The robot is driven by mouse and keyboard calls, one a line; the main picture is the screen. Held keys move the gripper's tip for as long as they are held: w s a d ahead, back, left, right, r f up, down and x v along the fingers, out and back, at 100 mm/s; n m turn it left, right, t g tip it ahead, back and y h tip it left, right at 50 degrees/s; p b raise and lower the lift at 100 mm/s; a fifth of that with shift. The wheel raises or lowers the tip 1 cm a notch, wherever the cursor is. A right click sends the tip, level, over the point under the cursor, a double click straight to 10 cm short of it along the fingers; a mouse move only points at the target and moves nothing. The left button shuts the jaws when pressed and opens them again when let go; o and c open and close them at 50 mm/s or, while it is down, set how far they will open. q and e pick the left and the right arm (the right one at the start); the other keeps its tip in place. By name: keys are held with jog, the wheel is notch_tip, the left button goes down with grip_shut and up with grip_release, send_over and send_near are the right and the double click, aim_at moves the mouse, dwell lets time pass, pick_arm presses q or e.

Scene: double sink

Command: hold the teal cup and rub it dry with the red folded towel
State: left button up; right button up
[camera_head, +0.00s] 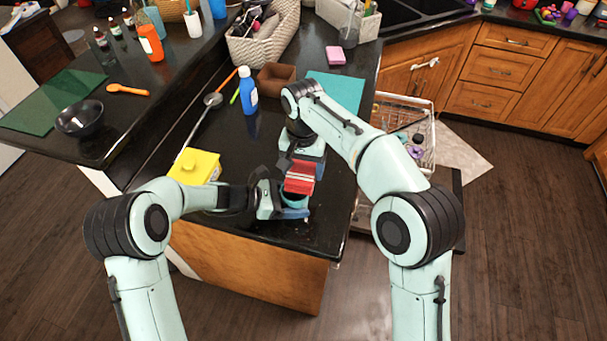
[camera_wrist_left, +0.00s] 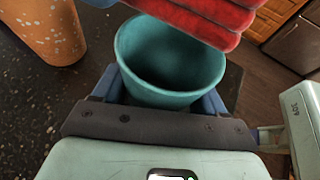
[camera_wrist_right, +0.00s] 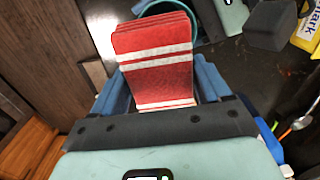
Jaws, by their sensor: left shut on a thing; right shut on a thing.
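The teal cup (camera_head: 293,202) is held above the counter's near end; the left wrist view shows its open mouth (camera_wrist_left: 165,50). My left gripper (camera_head: 291,211) is shut on it, with a blue finger on each side. The red folded towel (camera_head: 299,178), with white stripes, is in my right gripper (camera_head: 303,163), which is shut on it. In the right wrist view the towel (camera_wrist_right: 158,65) extends from between the blue fingers toward the cup. In the left wrist view the towel (camera_wrist_left: 205,18) overlaps the cup's far rim; whether they touch is unclear.
A yellow box (camera_head: 196,167) stands left of the grippers. An orange speckled container (camera_wrist_left: 45,28) is close by in the left wrist view. A blue bottle (camera_head: 248,92), brown box (camera_head: 276,79) and ladle (camera_head: 212,100) are farther back. The counter's edge is just right of the grippers.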

jog(key=shift+r, duration=2.8)
pick_arm(q)
jog(key=o, duration=1.2)
jog(key=shift+a, duration=0.1)
jog(key=v, duration=1.2)
pick_arm(e)
jog(key=shift+s, duration=0.1)
